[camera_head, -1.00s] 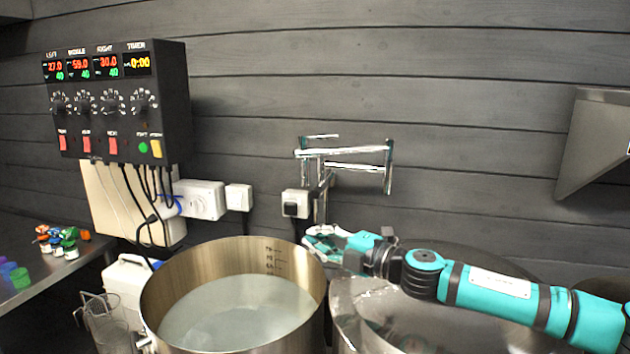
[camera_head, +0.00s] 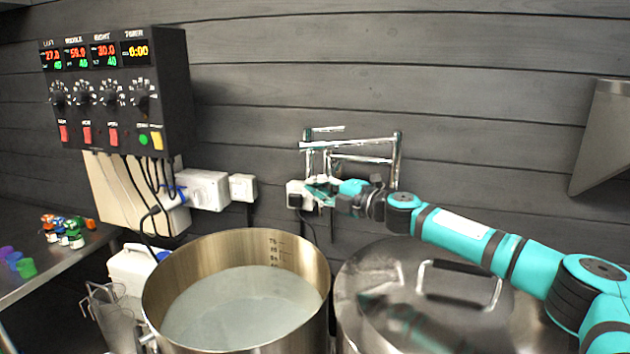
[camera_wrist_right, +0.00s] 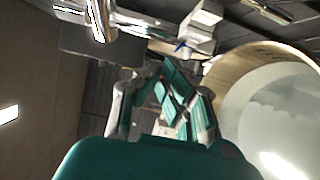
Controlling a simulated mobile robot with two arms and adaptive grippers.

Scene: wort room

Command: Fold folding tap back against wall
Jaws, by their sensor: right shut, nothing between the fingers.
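The chrome folding tap (camera_head: 362,159) is mounted on the dark plank wall above the kettles, its jointed pipes spread to the right. In the right wrist view a shiny chrome piece of the tap (camera_wrist_right: 100,18) shows close at the top left. My right gripper (camera_head: 312,188) is shut and empty, in front of the lower left part of the tap. It also shows in the right wrist view (camera_wrist_right: 172,85), fingers together. I cannot tell whether it touches the tap. My left gripper is out of view.
An open kettle (camera_head: 160,250) of pale liquid stands in front, left of a lidded kettle (camera_head: 375,265) with a raised handle. A control box (camera_head: 175,95), white sockets (camera_head: 205,190) and cables are on the wall at left. A grey hood (camera_head: 605,135) is at right.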

